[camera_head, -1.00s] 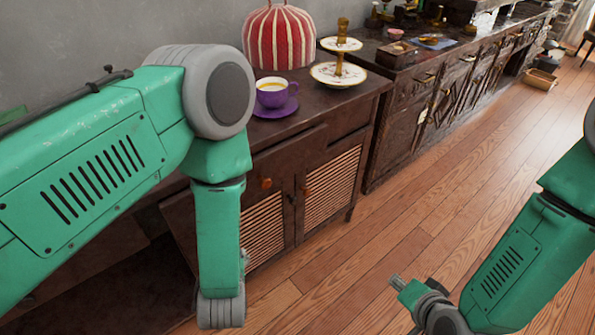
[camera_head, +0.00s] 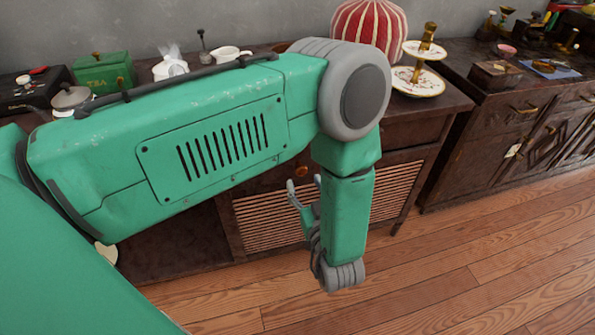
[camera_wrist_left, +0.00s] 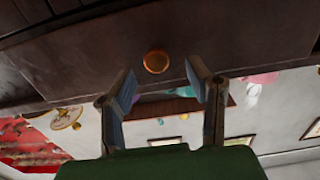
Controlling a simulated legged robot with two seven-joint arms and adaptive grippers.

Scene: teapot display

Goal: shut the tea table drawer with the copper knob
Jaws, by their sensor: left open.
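The dark wooden tea table (camera_head: 416,132) stands along the wall, with slatted panels low on its front. My left arm covers much of that front, including most of the drawer area. A round copper-coloured knob (camera_head: 302,171) shows just under my arm. In the left wrist view, which looks upside down, a copper knob (camera_wrist_left: 156,61) sits on a dark wooden front (camera_wrist_left: 225,50). My left gripper (camera_head: 304,181) is open and empty, its fingertips close to the knob in the picture. In the wrist view, the knob lies beyond the open fingers (camera_wrist_left: 163,88). How far the drawer stands out is hidden.
On the table top are a striped red cosy (camera_head: 368,25), a two-tier stand (camera_head: 418,82), a white creamer (camera_head: 230,54) and a green tea box (camera_head: 103,70). A dark sideboard (camera_head: 510,115) stands at right. The wooden floor (camera_head: 450,270) in front is clear.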

